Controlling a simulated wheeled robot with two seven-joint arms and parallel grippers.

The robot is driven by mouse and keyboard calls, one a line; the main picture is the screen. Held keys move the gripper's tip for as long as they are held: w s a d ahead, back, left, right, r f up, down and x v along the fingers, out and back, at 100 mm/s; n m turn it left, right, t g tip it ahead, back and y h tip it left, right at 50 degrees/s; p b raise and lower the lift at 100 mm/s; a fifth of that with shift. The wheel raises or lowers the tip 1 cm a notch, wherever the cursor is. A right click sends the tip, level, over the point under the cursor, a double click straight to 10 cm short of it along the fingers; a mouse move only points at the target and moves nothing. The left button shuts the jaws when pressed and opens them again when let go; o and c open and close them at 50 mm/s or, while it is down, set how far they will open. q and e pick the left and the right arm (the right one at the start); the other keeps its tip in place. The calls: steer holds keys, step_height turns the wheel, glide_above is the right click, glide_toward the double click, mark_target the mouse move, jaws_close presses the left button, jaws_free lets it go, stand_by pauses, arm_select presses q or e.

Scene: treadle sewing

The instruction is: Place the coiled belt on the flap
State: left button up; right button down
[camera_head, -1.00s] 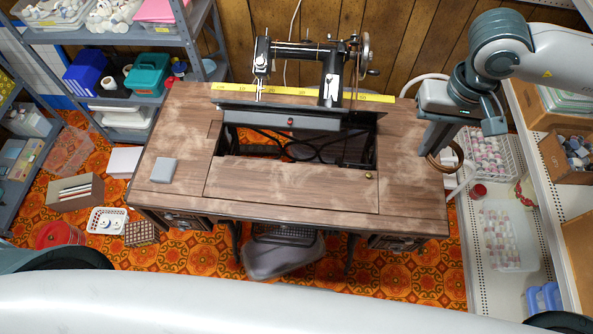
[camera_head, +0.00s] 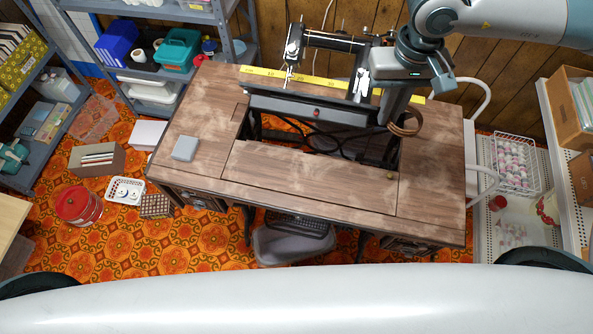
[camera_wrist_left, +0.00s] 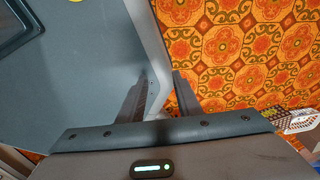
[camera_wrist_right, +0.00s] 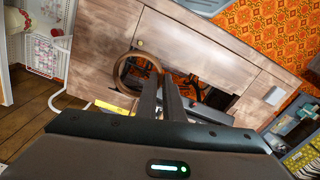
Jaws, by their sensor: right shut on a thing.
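The coiled belt (camera_head: 405,124), a brown ring, hangs from my right gripper (camera_head: 393,112) above the back right part of the sewing table. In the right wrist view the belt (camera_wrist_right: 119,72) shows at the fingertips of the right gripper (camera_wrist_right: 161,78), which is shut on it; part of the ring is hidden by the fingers. The flap (camera_head: 300,180) appears to be the long wooden panel with a small brass knob, in front of the opening; its top is bare. My left gripper (camera_wrist_left: 161,75) is open and empty, seen only in the left wrist view beside a grey surface.
The sewing machine (camera_head: 340,42) stands behind the opening (camera_head: 350,140), left of my right gripper. A yellow ruler strip (camera_head: 310,78) runs along the back. A grey box (camera_head: 185,148) lies at the table's left. Shelves stand on both sides.

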arm_select(q)
steer(key=shift+w, duration=0.1)
